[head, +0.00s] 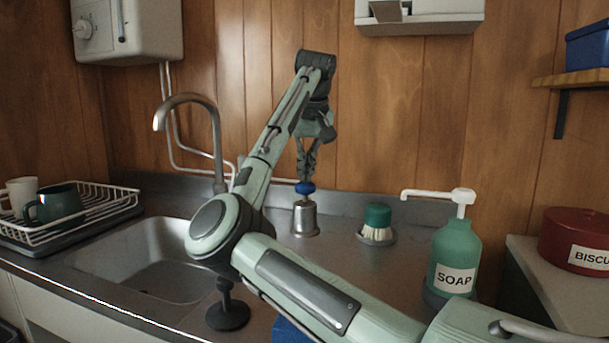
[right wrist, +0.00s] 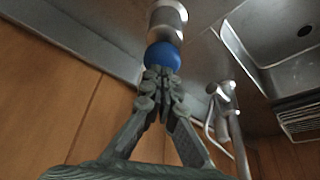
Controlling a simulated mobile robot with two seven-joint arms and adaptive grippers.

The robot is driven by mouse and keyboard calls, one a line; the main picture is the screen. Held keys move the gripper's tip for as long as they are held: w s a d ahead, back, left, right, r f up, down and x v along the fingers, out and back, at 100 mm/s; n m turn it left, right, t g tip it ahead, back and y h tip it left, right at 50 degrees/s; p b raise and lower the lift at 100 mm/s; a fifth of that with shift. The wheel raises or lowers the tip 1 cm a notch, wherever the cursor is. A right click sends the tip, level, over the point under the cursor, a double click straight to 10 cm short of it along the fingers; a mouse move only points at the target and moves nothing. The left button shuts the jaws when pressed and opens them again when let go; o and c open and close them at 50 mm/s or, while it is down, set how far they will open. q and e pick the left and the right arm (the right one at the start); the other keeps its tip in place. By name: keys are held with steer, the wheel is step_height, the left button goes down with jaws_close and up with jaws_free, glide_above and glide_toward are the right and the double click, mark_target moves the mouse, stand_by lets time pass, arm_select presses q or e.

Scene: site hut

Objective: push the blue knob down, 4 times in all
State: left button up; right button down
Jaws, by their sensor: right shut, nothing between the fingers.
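In the head view a short stem shows between the knob and the canister. My left gripper is not in view.
A green soap bottle (head: 455,250) with a white pump and a green-topped brush (head: 377,222) stand right of the canister. The sink (head: 150,258), tap (head: 218,150) and dish rack (head: 95,215) with mugs are to the left. A dark plunger-like object (head: 228,312) stands in front.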

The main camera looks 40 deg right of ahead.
steer(key=shift+f, duration=0.6)
step_height(320, 180, up, 3)
steer(key=p, duration=0.3)
steer(key=shift+r, duration=0.1)
steer(key=shift+r+b, duration=0.25)
steer(key=shift+b, duration=0.15)
steer(key=shift+r, duration=0.75)
step_height(320, 180, up, 6)
